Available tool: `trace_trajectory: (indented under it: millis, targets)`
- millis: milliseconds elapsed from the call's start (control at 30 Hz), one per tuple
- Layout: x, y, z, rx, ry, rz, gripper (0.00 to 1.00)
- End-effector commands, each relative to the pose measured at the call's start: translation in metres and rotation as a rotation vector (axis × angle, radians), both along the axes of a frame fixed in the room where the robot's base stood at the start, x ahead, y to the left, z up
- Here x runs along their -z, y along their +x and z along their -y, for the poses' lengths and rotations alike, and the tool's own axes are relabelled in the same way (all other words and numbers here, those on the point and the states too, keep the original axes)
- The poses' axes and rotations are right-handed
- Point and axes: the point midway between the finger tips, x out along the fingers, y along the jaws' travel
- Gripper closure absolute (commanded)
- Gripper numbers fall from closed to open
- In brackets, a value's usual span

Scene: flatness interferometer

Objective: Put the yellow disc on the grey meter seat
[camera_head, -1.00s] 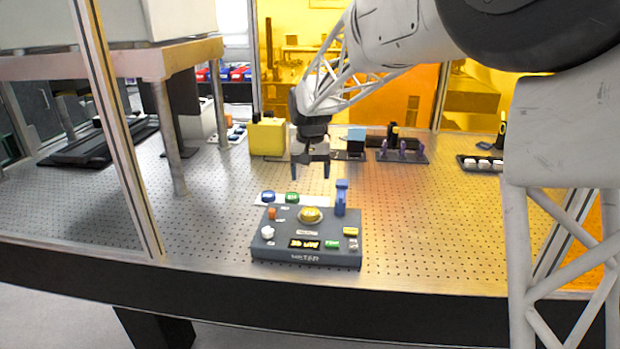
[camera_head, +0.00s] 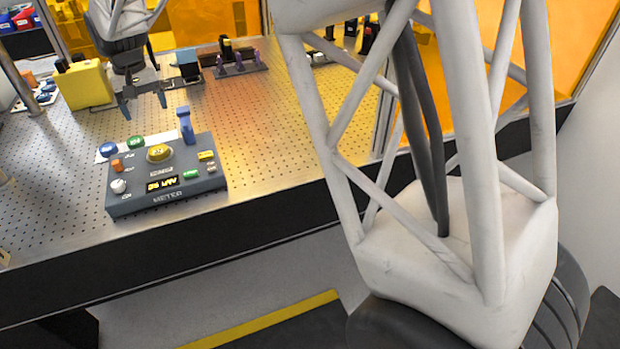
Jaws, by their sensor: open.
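The yellow disc (camera_head: 159,153) sits on top of the dark grey meter (camera_head: 205,178), toward its back middle. It looks seated there, with the round seat under it hidden. The meter has a lit yellow display and a "METER" label on its front. My gripper (camera_head: 143,103) is open and empty, fingers pointing down, above the table behind the meter. It is apart from the yellow disc. A blue disc (camera_head: 108,149) and a green disc (camera_head: 136,142) lie on a white strip behind the meter.
A blue upright lever (camera_head: 185,125) stands at the meter's back right corner. A yellow box (camera_head: 85,87) stands behind left of my gripper. A rack with purple posts (camera_head: 240,68) stands farther back. The perforated tabletop (camera_head: 285,130) right of the meter is clear.

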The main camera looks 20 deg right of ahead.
Motion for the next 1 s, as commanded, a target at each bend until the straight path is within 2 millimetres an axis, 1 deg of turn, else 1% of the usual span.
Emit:
trace_trajectory:
  millis: [167, 367, 500, 667, 800, 1000]
  targets:
    - [-0.015, -0.023, 0.029, 0.016, 0.005, 0.015, 0.21]
    - [-0.035, -0.064, 0.073, 0.039, 0.012, 0.044, 0.21]
    - [-0.045, -0.098, 0.105, 0.058, 0.015, 0.062, 0.21]
    - [-0.052, -0.138, 0.138, 0.078, 0.019, 0.085, 0.21]
    - [-0.054, -0.175, 0.164, 0.097, 0.02, 0.102, 0.21]
    - [-0.053, -0.228, 0.197, 0.122, 0.022, 0.129, 0.21]
